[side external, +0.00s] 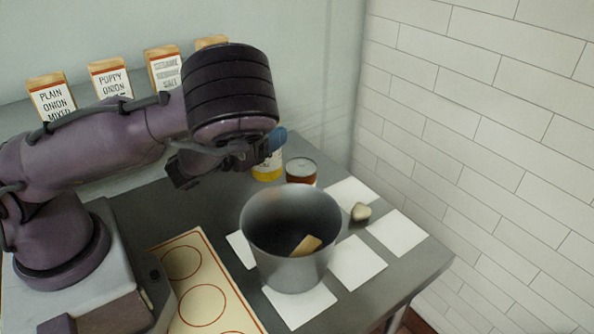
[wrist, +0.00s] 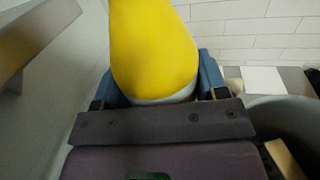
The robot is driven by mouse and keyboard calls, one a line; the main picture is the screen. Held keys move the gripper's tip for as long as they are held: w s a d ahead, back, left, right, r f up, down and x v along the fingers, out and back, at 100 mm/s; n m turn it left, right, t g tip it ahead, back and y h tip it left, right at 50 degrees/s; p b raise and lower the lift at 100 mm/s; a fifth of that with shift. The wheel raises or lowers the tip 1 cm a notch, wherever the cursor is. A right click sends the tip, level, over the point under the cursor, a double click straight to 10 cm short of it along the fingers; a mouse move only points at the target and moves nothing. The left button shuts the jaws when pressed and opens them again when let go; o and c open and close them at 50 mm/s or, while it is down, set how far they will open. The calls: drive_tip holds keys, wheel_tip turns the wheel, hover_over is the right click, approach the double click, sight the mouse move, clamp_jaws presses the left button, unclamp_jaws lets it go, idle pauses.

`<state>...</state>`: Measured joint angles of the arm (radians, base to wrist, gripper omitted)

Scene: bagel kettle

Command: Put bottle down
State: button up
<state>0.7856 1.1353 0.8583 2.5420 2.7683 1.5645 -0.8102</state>
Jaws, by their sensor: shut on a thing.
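A bottle (wrist: 152,48) with bright yellow contents fills the upper middle of the wrist view, between the blue fingers of my gripper. In the side view the bottle (side external: 267,170) shows below and behind my wrist, its yellow lower part near the back of the table. My gripper (side external: 268,145) is shut on the bottle; one blue finger shows at its right. My wrist hides much of the bottle, and I cannot tell whether its base touches the table.
A grey metal kettle (side external: 290,270) with a tan piece (side external: 306,245) inside stands in front. White squares (side external: 398,232), a small pale object (side external: 361,212) and a circle-marked board (side external: 205,300) lie around. Labelled boxes (side external: 110,79) line the back.

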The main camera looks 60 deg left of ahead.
drive_tip(key=s+a+f+m+h, duration=0.3)
drive_tip(key=a+f+h, duration=0.1)
drive_tip(key=f, duration=0.3)
drive_tip(key=w+a+f, duration=0.2)
drive_tip(key=w, duration=0.6)
drive_tip(key=w+a+f, duration=0.1)
drive_tip(key=w+a, duration=0.1)
drive_tip(key=w, duration=0.7)
drive_tip(key=shift+a+f, duration=0.4)
drive_tip(key=o, duration=1.3)
drive_tip(key=shift+s+f, duration=0.1)
drive_tip(key=shift+f, duration=0.1)
drive_tip(key=shift+c, duration=0.2)
